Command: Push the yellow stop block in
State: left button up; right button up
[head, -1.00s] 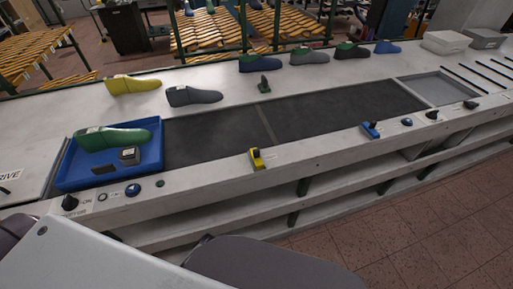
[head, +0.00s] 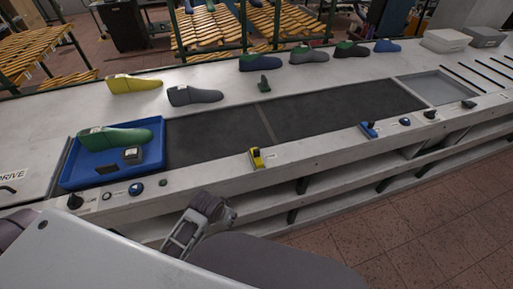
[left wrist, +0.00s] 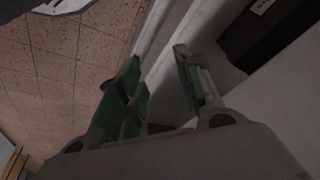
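The yellow stop block (head: 257,158) sits on the front rail of the conveyor bench, at the near edge of the dark belt (head: 330,108). Its top is yellow and its lower part dark. My left gripper (head: 204,222) is in front of the bench and below its top, left of and nearer than the block, and does not touch it. In the left wrist view its two fingers (left wrist: 156,62) stand apart with nothing between them. The yellow block does not show in that view. My right gripper is not in view.
A blue tray (head: 68,177) with a green shoe last (head: 118,139) stands at the left. Knobs and buttons (head: 136,189) line the front rail. A blue stop block (head: 369,130) is farther right. Several lasts stand behind the belt, which is bare.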

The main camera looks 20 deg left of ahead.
pick_arm(q)
jog(key=w+d+r+m+h, duration=0.1)
jog(key=w+d+r+m, duration=0.1)
jog(key=w+d+r, duration=0.4)
jog(key=w+d+r+m+g+h, duration=0.1)
jog(key=d+r+m, duration=0.25)
jog(key=r, duration=0.45)
jog(key=w+d+r+m+h, duration=0.1)
jog(key=w+d+r+m, duration=0.1)
jog(key=w+d+r, duration=0.35)
notch_tip(320, 180, up, 14)
jog(key=m+g+y, duration=0.2)
jog(key=y, duration=0.1)
send_over(257, 150)
jog(key=shift+a+r+n+p, duration=0.15)
jog(key=shift+n+p, duration=0.1)
jog(key=shift+p, duration=0.1)
dwell(0.5)
jog(key=shift+f, duration=6.95)
grip_shut()
